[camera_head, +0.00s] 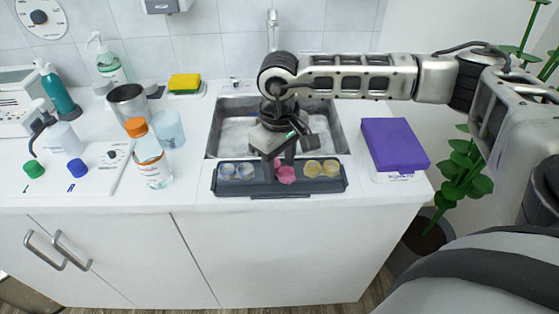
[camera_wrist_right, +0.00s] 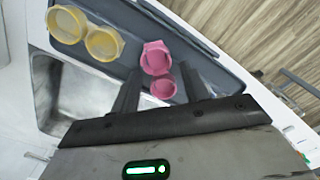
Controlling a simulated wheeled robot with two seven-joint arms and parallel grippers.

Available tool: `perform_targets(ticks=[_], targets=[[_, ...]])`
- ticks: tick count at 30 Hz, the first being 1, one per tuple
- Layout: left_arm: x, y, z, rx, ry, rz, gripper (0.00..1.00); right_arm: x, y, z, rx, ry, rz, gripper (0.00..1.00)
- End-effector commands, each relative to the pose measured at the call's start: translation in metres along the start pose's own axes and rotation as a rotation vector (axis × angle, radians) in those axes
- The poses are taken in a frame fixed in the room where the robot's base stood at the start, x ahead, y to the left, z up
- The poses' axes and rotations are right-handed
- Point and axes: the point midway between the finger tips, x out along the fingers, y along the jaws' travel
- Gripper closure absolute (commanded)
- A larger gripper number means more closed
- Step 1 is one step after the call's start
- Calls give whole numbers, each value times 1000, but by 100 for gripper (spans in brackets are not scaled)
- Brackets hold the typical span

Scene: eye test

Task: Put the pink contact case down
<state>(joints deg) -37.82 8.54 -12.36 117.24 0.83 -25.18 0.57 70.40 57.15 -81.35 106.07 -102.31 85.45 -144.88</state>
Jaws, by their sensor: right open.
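A pink contact case (camera_head: 286,175) with two round cups lies in the middle of a dark grey tray (camera_head: 235,189) at the counter's front edge. The wrist view shows the pink case (camera_wrist_right: 156,58) on the tray floor (camera_wrist_right: 200,50), with its nearer cup between my fingers. My right gripper (camera_head: 279,167) is open over the tray, one finger on either side of that cup; I see no clear contact. A clear bluish case (camera_head: 237,171) lies left in the tray and a yellow case (camera_head: 322,168) lies right. My left gripper is out of view.
A steel sink (camera_head: 226,122) with a tap (camera_head: 272,30) is behind the tray. A purple box (camera_head: 395,145) stands to the right. An orange-capped bottle (camera_head: 151,160) and a glass (camera_head: 169,128) stand to the left. The counter's front edge is close to the tray.

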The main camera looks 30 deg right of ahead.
Motion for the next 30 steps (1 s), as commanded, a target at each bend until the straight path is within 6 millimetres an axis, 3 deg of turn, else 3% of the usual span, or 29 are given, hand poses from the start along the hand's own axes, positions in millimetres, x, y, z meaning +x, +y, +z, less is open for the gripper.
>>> perform_targets(ticks=[5,18,24,30], targets=[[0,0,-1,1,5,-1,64,-18,0,-1,0,4,0,55],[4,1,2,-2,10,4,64,-106,0,-1,-1,4,0,55],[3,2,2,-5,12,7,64,-122,0,0,-2,1,-1,55],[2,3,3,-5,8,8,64,-123,0,0,-1,1,0,55]])
